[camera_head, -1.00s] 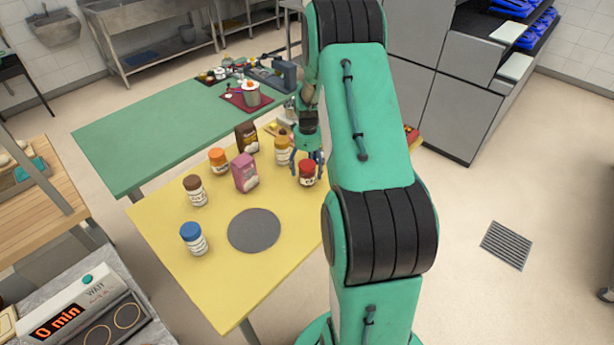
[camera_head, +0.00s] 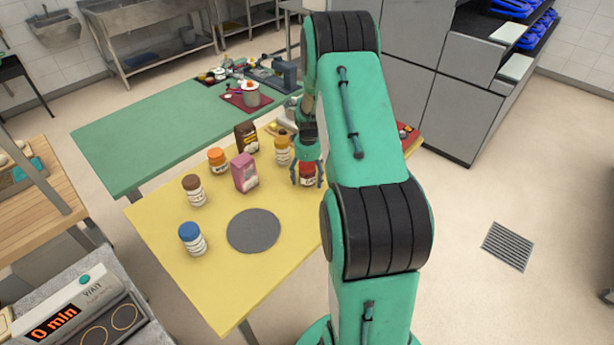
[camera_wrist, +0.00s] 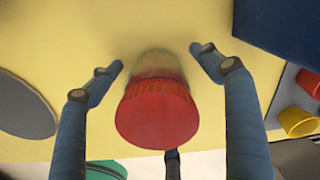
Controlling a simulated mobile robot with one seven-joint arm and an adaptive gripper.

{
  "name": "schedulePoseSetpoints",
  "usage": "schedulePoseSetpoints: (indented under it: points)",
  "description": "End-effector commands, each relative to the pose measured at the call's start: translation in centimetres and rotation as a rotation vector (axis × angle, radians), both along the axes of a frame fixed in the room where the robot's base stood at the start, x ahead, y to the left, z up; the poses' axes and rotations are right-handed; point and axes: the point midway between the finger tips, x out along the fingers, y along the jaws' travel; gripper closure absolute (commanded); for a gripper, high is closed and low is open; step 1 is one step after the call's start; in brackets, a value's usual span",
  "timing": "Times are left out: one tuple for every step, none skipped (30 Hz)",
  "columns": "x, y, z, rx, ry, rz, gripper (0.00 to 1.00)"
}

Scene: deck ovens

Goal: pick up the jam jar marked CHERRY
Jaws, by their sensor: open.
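A jar with a red lid (camera_head: 308,180) stands upright on the yellow table (camera_head: 162,231), near its right side. In the wrist view the red lid (camera_wrist: 157,113) lies between my fingers. My gripper (camera_head: 307,172) is open around this jar, with its blue fingers (camera_wrist: 157,65) apart from it on both sides. Other jars stand to the left: one with a yellow-brown lid (camera_head: 282,152), one with an orange lid (camera_head: 218,162), one with a brown lid (camera_head: 194,191) and one with a blue lid (camera_head: 193,239). The label words are too small to read.
A pink package (camera_head: 244,174) and a dark brown package (camera_head: 246,138) stand among the jars. A grey round disc (camera_head: 253,231) lies on the table. A green table (camera_head: 150,140) adjoins behind. Small red and yellow cups (camera_wrist: 298,122) show at right in the wrist view.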

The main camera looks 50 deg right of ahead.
Motion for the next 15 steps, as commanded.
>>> schedulePoseSetpoints:
  points:
    - [0.0, 0.0, 0.0, 0.0, 0.0, 0.0, 0.22]
    - [0.0, 0.0, 0.01, 0.0, 0.0, 0.0, 0.22]
    - [0.0, 0.0, 0.01, 0.0, 0.0, 0.0, 0.22]
    - [0.0, 0.0, 0.01, 0.0, 0.0, 0.0, 0.22]
    - [-0.01, 0.01, 0.01, 0.0, 0.0, 0.0, 0.22]
    - [-0.01, 0.01, 0.01, 0.0, 0.0, 0.0, 0.22]
    - [-0.01, 0.01, 0.01, 0.0, 0.0, 0.0, 0.22]
    - [-0.01, 0.01, 0.01, 0.0, 0.0, 0.0, 0.26]
    - [0.0, 0.0, 0.01, 0.0, 0.0, 0.0, 0.34]
    - [0.0, 0.0, 0.01, 0.0, 0.0, 0.0, 0.4]
    - [0.0, 0.0, 0.01, 0.0, 0.0, 0.0, 0.46]
    - [0.0, 0.0, 0.01, 0.0, 0.0, 0.0, 0.53]
    - [0.0, 0.0, 0.01, 0.0, 0.0, 0.0, 0.59]
    - [-0.01, 0.01, 0.01, 0.0, 0.0, 0.0, 0.65]
    - [-0.01, 0.0, 0.01, 0.0, 0.0, 0.0, 0.73]
